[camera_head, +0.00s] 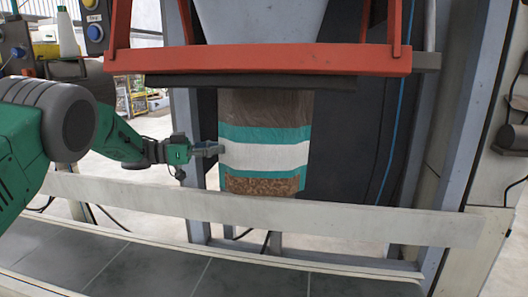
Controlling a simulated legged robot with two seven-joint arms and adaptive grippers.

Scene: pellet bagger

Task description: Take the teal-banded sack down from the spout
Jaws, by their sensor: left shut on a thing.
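The teal-banded sack (265,133) hangs upright below the spout (258,22). It is brown at the top, with teal bands around a white band, and shows brown pellets low down. Its top edge is hidden behind the dark strip under the orange frame (260,59). My left gripper (215,150) is at the left edge of the sack, level with the white band, and is shut on it. The sack's lowest part is hidden behind the pale rail. My right gripper is not in view.
A pale rail (350,221) runs across in front of the sack. A grey tiled surface (150,270) lies before it and looks clear. Grey posts (425,130) stand at the right. A control box with buttons (96,25) and a white bottle (67,35) are at upper left.

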